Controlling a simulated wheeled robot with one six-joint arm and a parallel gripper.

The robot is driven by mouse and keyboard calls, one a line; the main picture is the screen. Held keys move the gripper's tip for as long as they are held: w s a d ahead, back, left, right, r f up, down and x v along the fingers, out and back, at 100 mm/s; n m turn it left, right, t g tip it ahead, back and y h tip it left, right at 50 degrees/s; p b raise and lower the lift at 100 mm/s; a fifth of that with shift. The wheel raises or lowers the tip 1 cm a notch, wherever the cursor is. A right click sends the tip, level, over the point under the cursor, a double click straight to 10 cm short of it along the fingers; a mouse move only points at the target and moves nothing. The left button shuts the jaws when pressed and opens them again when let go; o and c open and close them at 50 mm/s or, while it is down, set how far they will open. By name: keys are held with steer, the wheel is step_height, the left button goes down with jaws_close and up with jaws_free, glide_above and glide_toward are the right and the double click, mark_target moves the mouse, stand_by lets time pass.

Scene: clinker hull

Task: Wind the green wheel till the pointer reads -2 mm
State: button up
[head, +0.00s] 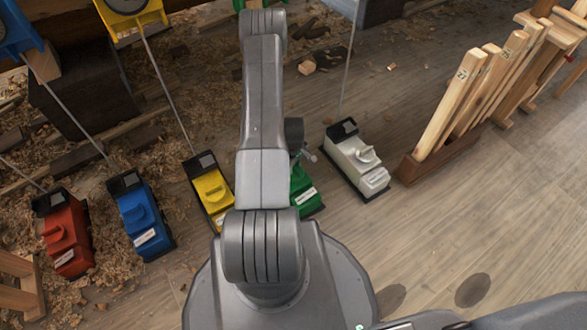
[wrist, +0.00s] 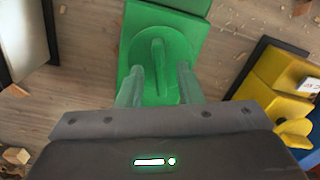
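The green unit (head: 304,200) stands on the floor, mostly hidden behind my arm in the head view. In the wrist view its green wheel (wrist: 172,78) shows as a round disc with a raised bar (wrist: 157,62) across it, on the green body (wrist: 166,25). The bar points roughly up the picture. My gripper (wrist: 160,74) is open, with one finger on each side of the bar and a visible gap to it. I cannot tell whether the fingertips touch the disc. No pointer or scale reading is legible.
The white unit (head: 357,160) stands right of the green one. Yellow (head: 214,190), blue (head: 143,215) and red (head: 66,236) units stand to the left. A wooden rack (head: 440,158) holds several numbered sticks at right. Bare floor (head: 480,220) lies at lower right.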

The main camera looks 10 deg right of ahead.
steer(key=shift+f, duration=0.4)
steer(key=shift+c, duration=0.4)
jaws_close()
steer(key=shift+m, duration=0.4)
